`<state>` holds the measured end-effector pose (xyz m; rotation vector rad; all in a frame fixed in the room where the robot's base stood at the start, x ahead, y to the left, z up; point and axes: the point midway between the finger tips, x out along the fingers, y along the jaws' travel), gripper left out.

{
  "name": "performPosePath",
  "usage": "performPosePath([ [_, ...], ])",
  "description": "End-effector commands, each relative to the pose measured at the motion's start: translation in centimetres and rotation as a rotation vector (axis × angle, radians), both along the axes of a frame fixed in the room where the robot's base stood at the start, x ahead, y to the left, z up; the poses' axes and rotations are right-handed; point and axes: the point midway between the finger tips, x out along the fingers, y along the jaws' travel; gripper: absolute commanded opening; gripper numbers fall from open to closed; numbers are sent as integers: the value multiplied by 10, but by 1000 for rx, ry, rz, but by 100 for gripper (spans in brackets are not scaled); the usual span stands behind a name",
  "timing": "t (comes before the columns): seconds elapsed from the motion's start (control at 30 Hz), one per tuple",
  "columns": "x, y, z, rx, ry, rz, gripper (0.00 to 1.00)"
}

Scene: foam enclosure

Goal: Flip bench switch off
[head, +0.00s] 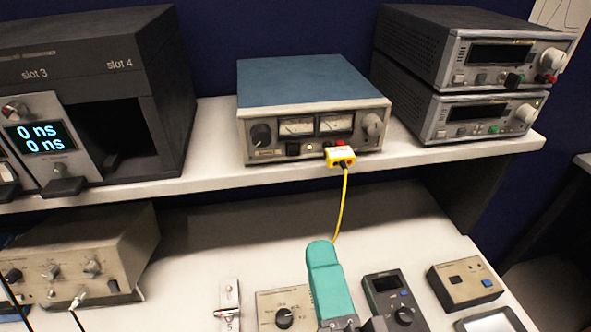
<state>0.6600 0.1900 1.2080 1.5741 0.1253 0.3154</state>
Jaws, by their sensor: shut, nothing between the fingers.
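A narrow metal plate (228,301) with a small lever and a red mark stands on the lower bench at bottom centre-left; it looks like the bench switch, but its on or off position is too small to tell. My gripper (321,250) is the teal shape rising from the bottom edge, its fingers together and empty. It is to the right of the plate and apart from it, in front of a beige box with a black knob (284,317), which it partly hides.
A yellow cable (343,200) hangs from the blue-topped power supply (315,80) on the shelf (215,165). Bench behind the plate is clear.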

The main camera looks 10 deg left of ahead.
Motion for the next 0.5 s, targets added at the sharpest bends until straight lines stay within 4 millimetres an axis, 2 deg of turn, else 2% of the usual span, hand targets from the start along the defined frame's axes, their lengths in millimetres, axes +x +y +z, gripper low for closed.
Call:
performPosePath([
  [0.5,5,1,-2,3,0,-3,0],
])
